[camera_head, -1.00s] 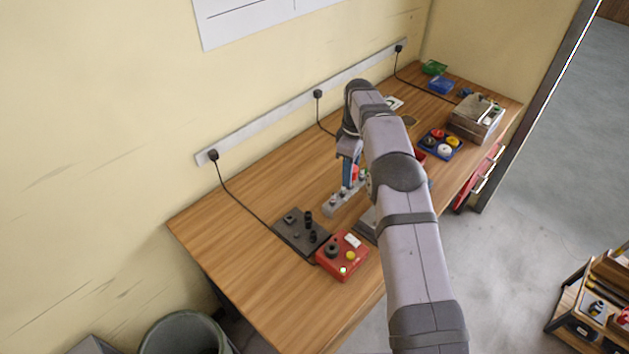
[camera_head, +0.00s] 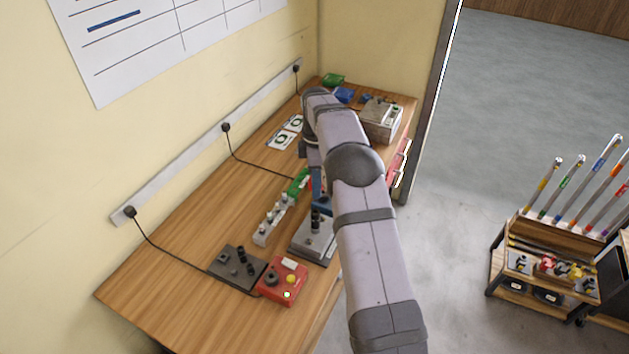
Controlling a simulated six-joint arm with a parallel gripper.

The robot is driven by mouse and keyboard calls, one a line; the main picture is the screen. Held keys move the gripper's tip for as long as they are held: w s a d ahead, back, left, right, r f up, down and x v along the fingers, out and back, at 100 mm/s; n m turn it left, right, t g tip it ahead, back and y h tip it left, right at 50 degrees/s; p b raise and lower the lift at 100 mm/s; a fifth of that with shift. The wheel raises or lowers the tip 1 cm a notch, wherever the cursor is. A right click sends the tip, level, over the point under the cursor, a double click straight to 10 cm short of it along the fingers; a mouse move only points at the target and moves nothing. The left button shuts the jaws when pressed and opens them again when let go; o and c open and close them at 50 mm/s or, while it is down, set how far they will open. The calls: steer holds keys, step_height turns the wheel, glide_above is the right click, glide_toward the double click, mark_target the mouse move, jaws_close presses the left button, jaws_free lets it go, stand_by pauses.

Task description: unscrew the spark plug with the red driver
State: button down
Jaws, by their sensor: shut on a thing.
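My gripper (camera_head: 318,192), with blue fingers, is partly hidden by my arm. It is shut on what looks like the red driver (camera_head: 310,186), of which only a small red patch shows. It is above the back of a grey stand (camera_head: 313,246) with a dark upright post (camera_head: 315,220). A pale rack (camera_head: 265,236) with several small upright pieces lies left of the stand, a green piece (camera_head: 298,184) at its far end. I cannot tell which piece is the spark plug.
A red box (camera_head: 282,284) with knobs and a dark plate (camera_head: 237,266) with posts stand at the near end. A grey box (camera_head: 381,121) stands far right. White cards (camera_head: 285,132) lie near the wall. The left of the wooden bench (camera_head: 160,275) is clear.

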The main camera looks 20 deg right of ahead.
steer(key=shift+f+b, duration=0.75)
steer(key=shift+f, duration=1.45)
steer(key=shift+f, duration=0.55)
steer(key=shift+f, duration=0.35)
steer(key=shift+f, duration=0.2)
steer(key=n, duration=0.7)
steer(key=shift+s+p, duration=0.1)
steer(key=shift+p, duration=0.3)
steer(key=shift+f+n, duration=0.1)
steer(key=shift+n, duration=0.3)
